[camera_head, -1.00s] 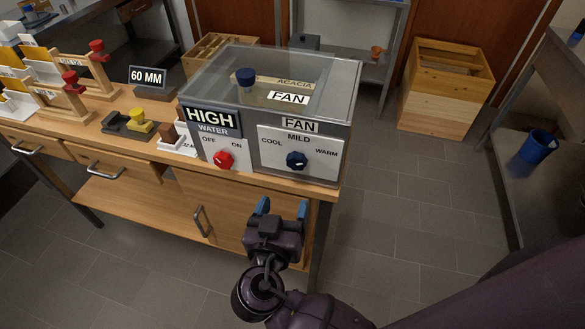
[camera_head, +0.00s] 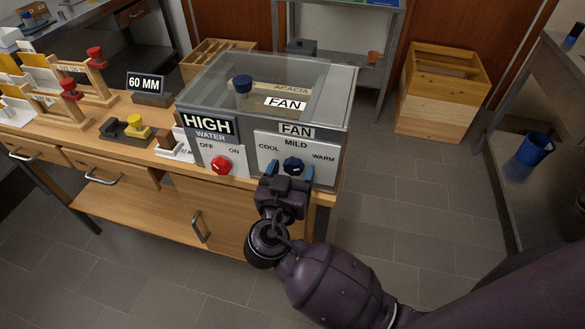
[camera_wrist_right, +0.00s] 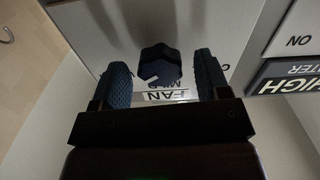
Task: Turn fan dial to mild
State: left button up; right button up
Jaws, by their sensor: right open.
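The fan dial (camera_head: 293,166) is a dark blue faceted knob on a white panel (camera_head: 322,177) marked COOL, MILD and WARM. My right gripper (camera_head: 289,171) is open in front of the panel, with its blue fingers on either side of the dial. In the right wrist view the dial (camera_wrist_right: 160,64) lies between the two fingertips (camera_wrist_right: 161,80), with visible gaps. That view is upside down, and a pale mark shows at the dial's lower left edge. I cannot tell the exact setting. My left gripper is not in view.
The red water dial (camera_head: 221,166) sits left of the fan panel, under a HIGH sign (camera_head: 207,125). A clear-topped box (camera_head: 262,75) rises above the panels. A blue-topped cylinder (camera_head: 243,83) shows there. The yellow and black object (camera_head: 135,126) stands left on the bench.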

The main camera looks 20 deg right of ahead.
jog(key=shift+w+d, duration=0.2)
jog(key=shift+w, duration=0.1)
jog(key=shift+c, duration=0.3)
jog(key=c, duration=0.7)
jog(key=shift+c, duration=0.8)
